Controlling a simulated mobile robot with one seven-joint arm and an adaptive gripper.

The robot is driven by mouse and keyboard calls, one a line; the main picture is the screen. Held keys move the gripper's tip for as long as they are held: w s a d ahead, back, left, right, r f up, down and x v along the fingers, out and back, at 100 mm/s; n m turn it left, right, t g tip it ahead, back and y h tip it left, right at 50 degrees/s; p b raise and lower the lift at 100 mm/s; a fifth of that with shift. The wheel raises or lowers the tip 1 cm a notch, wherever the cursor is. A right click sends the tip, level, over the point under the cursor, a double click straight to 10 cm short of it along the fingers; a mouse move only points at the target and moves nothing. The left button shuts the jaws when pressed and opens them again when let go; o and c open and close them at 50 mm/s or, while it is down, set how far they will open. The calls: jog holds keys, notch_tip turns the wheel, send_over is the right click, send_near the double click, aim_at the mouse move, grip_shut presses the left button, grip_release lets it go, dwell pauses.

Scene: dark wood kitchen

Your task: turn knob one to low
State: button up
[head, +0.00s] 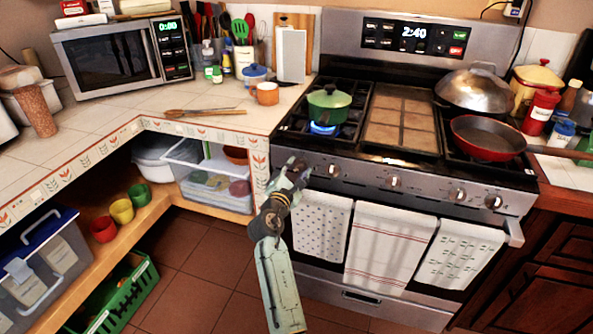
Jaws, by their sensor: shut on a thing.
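My gripper (295,167) is at the left end of the stove's front panel, shut on the leftmost knob. The gripper mostly hides that knob, so its angle cannot be read. Another knob (333,170) sits just to the right, and more knobs (394,182) follow along the panel. The stove (360,165) has a blue flame (321,128) burning under a green lidded pot (328,103) on the left side of the cooktop.
White towels (388,247) hang on the oven handle below the knobs. A red pan (488,138) and a domed metal lid (475,87) are on the right of the cooktop. The counter corner (262,135) and open shelves are left of my arm. Tiled floor lies below.

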jog(key=shift+r, duration=0.1)
jog(key=o, duration=1.1)
jog(key=shift+c, duration=0.2)
jog(key=shift+s, duration=0.1)
jog(key=v, duration=0.8)
jog(key=shift+a+r, duration=0.1)
